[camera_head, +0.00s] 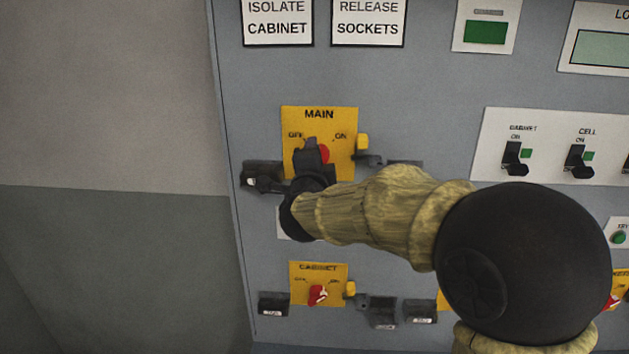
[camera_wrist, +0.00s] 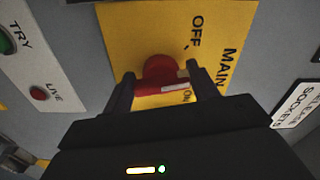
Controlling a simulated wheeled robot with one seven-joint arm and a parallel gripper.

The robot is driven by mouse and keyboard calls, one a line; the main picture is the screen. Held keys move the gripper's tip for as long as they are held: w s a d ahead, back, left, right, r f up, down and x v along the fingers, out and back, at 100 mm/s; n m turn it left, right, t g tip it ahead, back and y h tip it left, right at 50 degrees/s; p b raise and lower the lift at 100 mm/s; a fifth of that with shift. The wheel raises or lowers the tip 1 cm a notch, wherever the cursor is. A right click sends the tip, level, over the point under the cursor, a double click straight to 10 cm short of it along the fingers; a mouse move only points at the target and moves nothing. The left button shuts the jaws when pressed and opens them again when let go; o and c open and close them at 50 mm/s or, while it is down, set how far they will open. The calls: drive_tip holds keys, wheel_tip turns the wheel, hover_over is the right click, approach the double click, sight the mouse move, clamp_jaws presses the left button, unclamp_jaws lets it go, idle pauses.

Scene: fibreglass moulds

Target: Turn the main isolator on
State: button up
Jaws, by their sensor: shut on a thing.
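The main isolator is a red rotary handle (camera_head: 324,153) on a yellow plate (camera_head: 345,122) marked MAIN, with OFF at left and ON at right. My gripper (camera_head: 312,156) is at this handle and covers much of it in the head view. In the wrist view the red handle (camera_wrist: 158,70) sits between my two fingers (camera_wrist: 160,82), which are shut on it. A white stripe on the handle shows close to the word ON in the wrist view. Whether the handle points squarely at OFF or ON is hard to tell.
A yellow tab (camera_head: 362,142) and dark latches (camera_head: 262,177) flank the main plate. Below is a CABINET isolator (camera_head: 318,294) with its own red handle. A white panel with black toggle switches (camera_head: 515,158) is at right. The wall at left is bare.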

drive_tip(key=m+b, duration=0.4)
drive_tip(key=b, duration=0.1)
drive_tip(key=m+b, duration=0.2)
drive_tip(key=shift+f+b, duration=0.25)
drive_tip(key=shift+b, duration=0.15)
drive_tip(key=m+b, duration=0.4)
drive_tip(key=m, duration=0.1)
drive_tip(key=shift+r, duration=0.4)
drive_tip(key=shift+r+m, duration=0.1)
drive_tip(key=shift+m, duration=0.2)
drive_tip(key=o, duration=1)
drive_tip(key=s, duration=0.5)
drive_tip(key=s+b, duration=0.1)
drive_tip(key=s, duration=0.5)
drive_tip(key=s+b, duration=0.1)
drive_tip(key=s, duration=0.5)
drive_tip(key=shift+s+a, duration=0.25)
